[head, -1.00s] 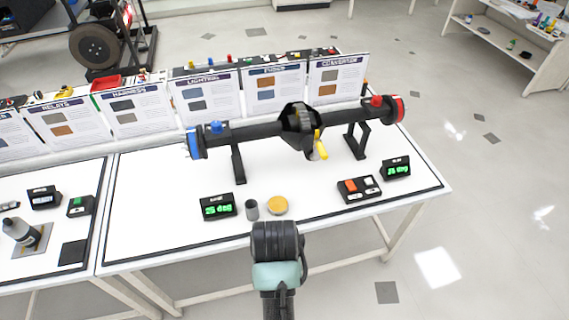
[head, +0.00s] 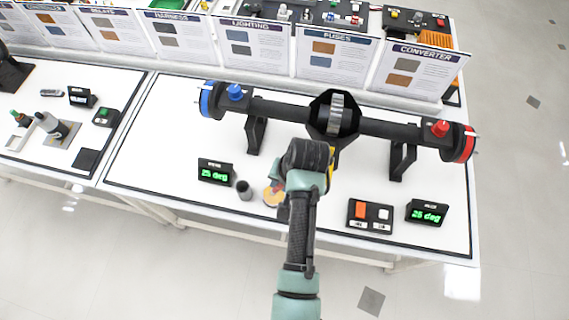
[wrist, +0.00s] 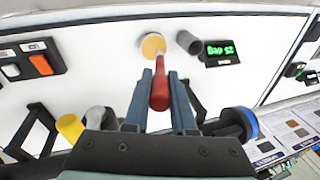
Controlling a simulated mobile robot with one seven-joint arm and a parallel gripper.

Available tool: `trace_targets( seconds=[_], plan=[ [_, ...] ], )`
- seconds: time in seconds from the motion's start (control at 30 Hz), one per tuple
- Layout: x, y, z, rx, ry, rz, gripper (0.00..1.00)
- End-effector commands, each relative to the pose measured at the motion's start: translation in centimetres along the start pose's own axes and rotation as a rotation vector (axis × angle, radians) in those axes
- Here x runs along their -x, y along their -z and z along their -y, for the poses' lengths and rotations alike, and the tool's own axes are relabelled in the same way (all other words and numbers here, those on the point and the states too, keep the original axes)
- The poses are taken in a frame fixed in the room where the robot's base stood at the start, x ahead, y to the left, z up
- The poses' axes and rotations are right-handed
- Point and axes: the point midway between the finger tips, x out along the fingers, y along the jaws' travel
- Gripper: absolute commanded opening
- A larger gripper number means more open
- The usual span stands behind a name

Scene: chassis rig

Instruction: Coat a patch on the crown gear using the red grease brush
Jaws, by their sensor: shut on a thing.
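The crown gear (head: 337,113) is a grey toothed ring seen inside the open black housing at the middle of the axle in the head view. My gripper (wrist: 160,84) is shut on the red grease brush (wrist: 160,92), whose red handle lies between the two fingers in the wrist view. The brush points toward the round dish of yellow-orange grease (wrist: 152,46). The dish also shows in the head view (head: 269,198), partly behind my arm. The brush tip is at the dish's edge in the wrist view; I cannot tell whether it touches the grease.
A grey cup (head: 244,190) stands left of the dish, beside a green-lit display (head: 215,172). A switch box (head: 370,215) and a second display (head: 427,212) stand at right. The axle (head: 275,108) rests on black stands behind. A yellow part (wrist: 70,128) hangs near the housing.

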Motion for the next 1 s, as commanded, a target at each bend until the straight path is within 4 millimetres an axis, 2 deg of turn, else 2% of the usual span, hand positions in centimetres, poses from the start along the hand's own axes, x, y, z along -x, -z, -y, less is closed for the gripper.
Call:
trace_targets(
  seconds=[0.2,0.47,0.8,1.0],
  plan=[
    [-0.6,1.5,-0.2,-0.15,0.074,-0.041,0.0],
    [-2.3,1.4,-0.7,-0.155,0.076,-0.044,0.0],
    [-5.6,1.0,-1.5,-0.153,0.075,-0.043,0.0],
    [-6.4,0.9,-1.7,-0.153,0.075,-0.043,0.0]
  ],
)
